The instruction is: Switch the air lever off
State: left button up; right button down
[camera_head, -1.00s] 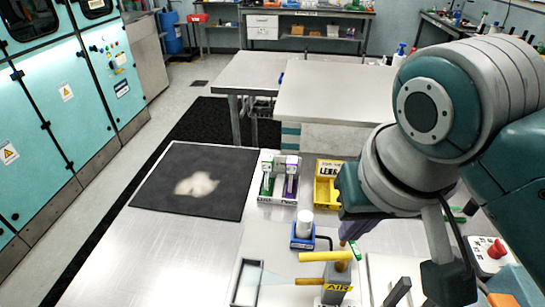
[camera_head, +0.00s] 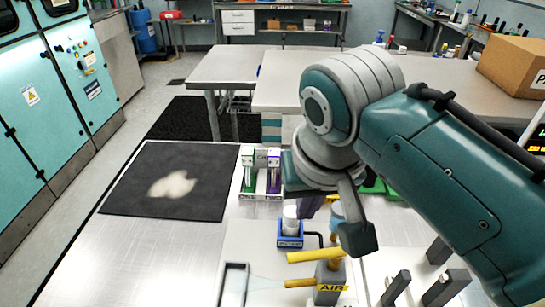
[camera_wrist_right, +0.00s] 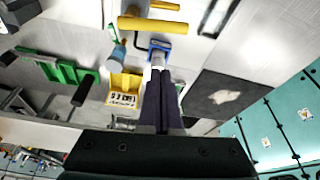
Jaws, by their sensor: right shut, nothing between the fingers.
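The air lever is a yellow bar (camera_head: 316,256) on top of a grey block with a yellow AIR label (camera_head: 331,287). It points left, roughly level, above a thinner yellow-orange pipe (camera_head: 299,283). In the right wrist view the lever (camera_wrist_right: 152,24) lies near the top, beyond my fingertips. My right gripper (camera_head: 309,207) is behind the lever, above and near a white-capped bottle in a blue holder (camera_head: 290,233). The right wrist view shows its dark fingers (camera_wrist_right: 159,74) shut and empty, apart from the lever. My arm hides part of the bench behind. My left gripper is out of view.
A black mat (camera_head: 150,200) lies left. A rack with green and purple modules (camera_head: 262,190) stands behind the bottle. The wrist view shows a yellow bin (camera_wrist_right: 125,89) and a green rack (camera_wrist_right: 70,72). Dark upright posts (camera_head: 438,251) stand right. Bare bench lies at front left.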

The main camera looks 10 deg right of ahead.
aim_at(317, 255)
jog(key=b+x, duration=0.2)
jog(key=x, duration=0.4)
jog(key=s+p, duration=0.2)
jog(key=s+r+p, duration=0.1)
jog(key=s+p, duration=0.1)
jog(key=shift+a, duration=0.2)
jog(key=shift+s+r, duration=0.1)
